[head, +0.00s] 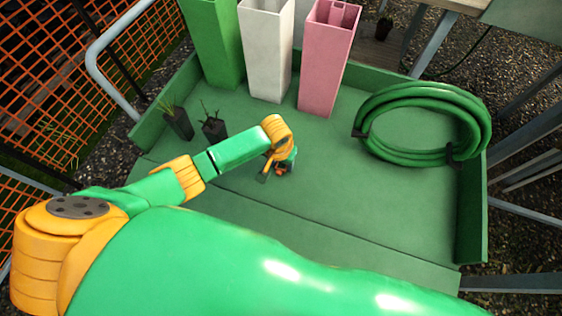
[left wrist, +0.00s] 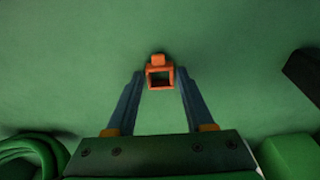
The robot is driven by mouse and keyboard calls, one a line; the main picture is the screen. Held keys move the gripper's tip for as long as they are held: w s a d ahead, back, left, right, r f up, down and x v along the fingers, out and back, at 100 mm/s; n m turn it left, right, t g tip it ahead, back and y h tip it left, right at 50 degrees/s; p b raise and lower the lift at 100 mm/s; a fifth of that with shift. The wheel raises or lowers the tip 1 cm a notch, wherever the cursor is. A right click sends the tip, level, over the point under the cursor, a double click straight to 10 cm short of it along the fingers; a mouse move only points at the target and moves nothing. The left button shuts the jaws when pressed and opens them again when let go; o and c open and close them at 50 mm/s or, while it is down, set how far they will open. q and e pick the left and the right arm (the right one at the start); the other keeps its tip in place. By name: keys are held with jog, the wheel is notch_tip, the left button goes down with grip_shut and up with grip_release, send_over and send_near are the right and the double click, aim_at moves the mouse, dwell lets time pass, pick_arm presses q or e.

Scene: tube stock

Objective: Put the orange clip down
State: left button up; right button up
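The small orange clip (left wrist: 159,75) has a square opening and a short tab at its far end. In the left wrist view it sits between the fingertips of my left gripper (left wrist: 160,82), with a finger against each side. In the head view the clip (head: 281,169) shows as a small orange spot at the end of my left gripper (head: 276,170), partly hidden by it. The clip is over the green cart bed (head: 330,205); I cannot tell whether it touches the bed. My right gripper is not in view.
Green (head: 215,45), white (head: 266,50) and pink (head: 327,60) square tubes stand along the back. A coiled green hose (head: 372,150) lies at the right. Two dark plant pots (head: 180,125) (head: 214,130) stand at the left. The bed's middle and front right are clear.

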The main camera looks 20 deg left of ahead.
aim_at(279, 174)
pick_arm(q)
jog(key=shift+o, duration=0.6)
jog(key=shift+r, duration=0.45)
notch_tip(279, 174, up, 11)
jog(key=s+p, duration=0.1)
jog(key=p, duration=0.3)
jog(key=shift+s+r, duration=0.15)
jog(key=shift+s, duration=0.25)
jog(key=shift+s, duration=0.1)
